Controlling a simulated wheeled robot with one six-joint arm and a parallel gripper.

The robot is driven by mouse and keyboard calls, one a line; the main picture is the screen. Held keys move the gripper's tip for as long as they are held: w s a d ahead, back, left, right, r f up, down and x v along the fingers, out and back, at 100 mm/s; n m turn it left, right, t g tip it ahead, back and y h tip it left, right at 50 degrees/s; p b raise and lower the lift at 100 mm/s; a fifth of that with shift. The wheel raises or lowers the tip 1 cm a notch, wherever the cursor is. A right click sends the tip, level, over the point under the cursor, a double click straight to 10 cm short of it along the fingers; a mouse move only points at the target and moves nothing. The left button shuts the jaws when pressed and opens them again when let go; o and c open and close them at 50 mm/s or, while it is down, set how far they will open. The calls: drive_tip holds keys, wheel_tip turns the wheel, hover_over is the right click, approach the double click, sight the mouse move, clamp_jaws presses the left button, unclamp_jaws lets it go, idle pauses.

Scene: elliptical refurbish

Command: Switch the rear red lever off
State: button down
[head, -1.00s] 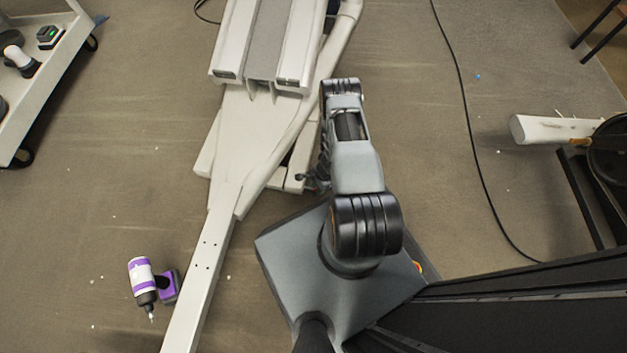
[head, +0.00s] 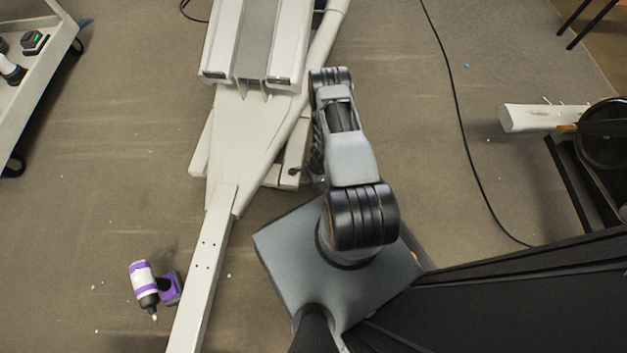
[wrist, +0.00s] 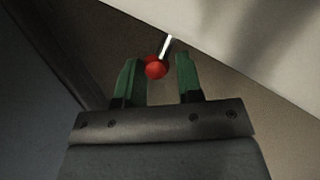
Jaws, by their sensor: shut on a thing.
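The red lever shows in the wrist view as a red ball knob (wrist: 155,68) on a short metal rod, which runs up to a pale panel edge. My gripper (wrist: 157,72) has two green fingers, one on each side of the knob, and is shut on the lever. The exact contact points are hard to see. In the head view my arm covers the gripper and the lever. The white elliptical machine frame (head: 232,150) lies to the left of my arm.
A purple and white drill-like tool (head: 143,280) lies on the floor at the lower left. A white cart (head: 40,75) stands at the upper left. A black cable (head: 462,130) runs over the floor on the right, beside a white part on a black stand (head: 540,118).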

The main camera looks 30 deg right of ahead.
drive_tip(key=c, duration=1.1)
unclamp_jaws()
drive_tip(key=shift+s+a, duration=0.1)
drive_tip(key=shift+a, duration=0.45)
drive_tip(key=shift+o, duration=1)
drive_tip(key=shift+d, duration=0.3)
drive_tip(key=p+v, duration=0.5)
drive_tip(key=v, duration=0.8)
drive_tip(key=shift+d+r+p, duration=0.15)
drive_tip(key=shift+r+p, duration=0.15)
drive_tip(key=shift+r, duration=0.1)
